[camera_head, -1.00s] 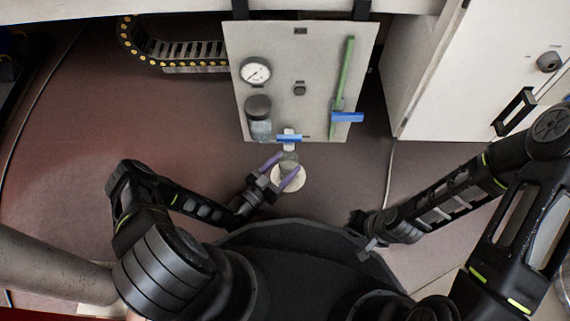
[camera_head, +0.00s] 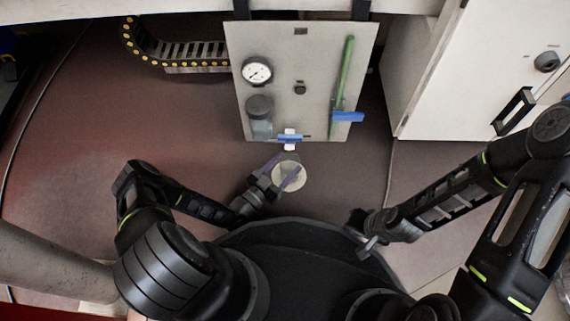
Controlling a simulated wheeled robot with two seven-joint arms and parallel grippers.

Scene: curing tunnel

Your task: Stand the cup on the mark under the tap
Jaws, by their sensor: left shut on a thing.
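A small clear grey cup (camera_head: 288,158) is between the purple fingers of my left gripper (camera_head: 280,171), just below the tap in the picture. The gripper is shut on it. The tap (camera_head: 289,140) has a blue lever and a white body, at the bottom edge of the upright panel. A pale round disc (camera_head: 290,184), which looks like the mark, shows under and around the fingers. The cup's base and its contact with the disc are hard to make out. My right gripper (camera_head: 366,244) is low at right, away from the cup; its jaws are too small to read.
The grey panel (camera_head: 310,70) carries a gauge (camera_head: 257,71), a dark-topped jar (camera_head: 259,117), a green pipe (camera_head: 343,75) and a blue handle (camera_head: 347,117). A white cabinet (camera_head: 450,75) stands at right. A black cable chain (camera_head: 175,50) runs at upper left. The brown surface at left is clear.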

